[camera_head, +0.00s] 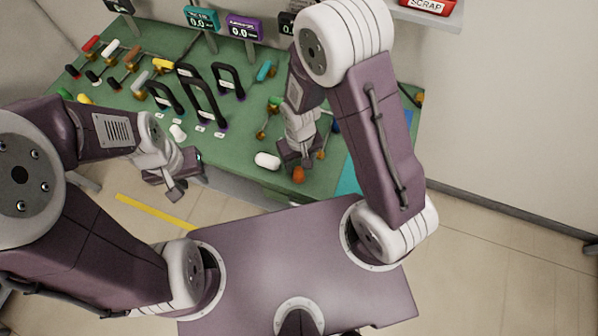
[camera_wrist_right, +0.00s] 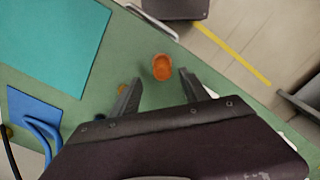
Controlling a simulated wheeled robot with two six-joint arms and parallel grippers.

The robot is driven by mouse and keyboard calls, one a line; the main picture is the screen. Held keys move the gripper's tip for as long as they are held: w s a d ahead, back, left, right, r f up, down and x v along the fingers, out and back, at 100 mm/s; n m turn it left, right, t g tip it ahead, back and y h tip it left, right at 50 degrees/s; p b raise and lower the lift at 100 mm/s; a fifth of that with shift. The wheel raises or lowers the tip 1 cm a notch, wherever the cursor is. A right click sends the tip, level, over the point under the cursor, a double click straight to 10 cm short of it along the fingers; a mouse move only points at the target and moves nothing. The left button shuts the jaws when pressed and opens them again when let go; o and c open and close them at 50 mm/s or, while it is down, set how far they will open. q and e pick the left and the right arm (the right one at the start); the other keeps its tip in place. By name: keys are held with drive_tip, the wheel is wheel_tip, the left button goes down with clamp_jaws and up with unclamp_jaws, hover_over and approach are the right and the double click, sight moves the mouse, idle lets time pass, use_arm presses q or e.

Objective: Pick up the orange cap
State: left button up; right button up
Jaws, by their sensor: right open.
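The orange cap (camera_head: 298,175) lies on the green table near its front edge, just in front of my right gripper (camera_head: 296,161) in the head view. In the right wrist view the orange cap (camera_wrist_right: 162,67) sits between and slightly beyond the two fingertips. My right gripper (camera_wrist_right: 160,78) is open and empty, with a finger on either side of the cap's line. My left gripper (camera_head: 185,176) hangs over the floor just off the table's front edge, away from the cap. Whether its jaws are open is unclear.
A white capsule-shaped piece (camera_head: 267,160) lies left of the cap. Several black handles (camera_head: 202,103) and coloured levers stand on the green table (camera_head: 240,133) to the left. A teal mat (camera_wrist_right: 55,40) and a blue piece (camera_wrist_right: 36,108) lie left in the wrist view.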

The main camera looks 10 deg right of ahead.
sight(299, 171)
drive_tip(key=shift+w+a+f, duration=0.1)
drive_tip(key=shift+f, duration=0.25)
drive_tip(key=f, duration=0.4)
drive_tip(key=shift+s+f, duration=0.1)
drive_tip(key=shift+s, duration=0.2)
drive_tip(key=shift+w+a+f, duration=0.1)
drive_tip(key=shift+w+f, duration=0.05)
drive_tip(key=shift+f, duration=0.2)
clamp_jaws()
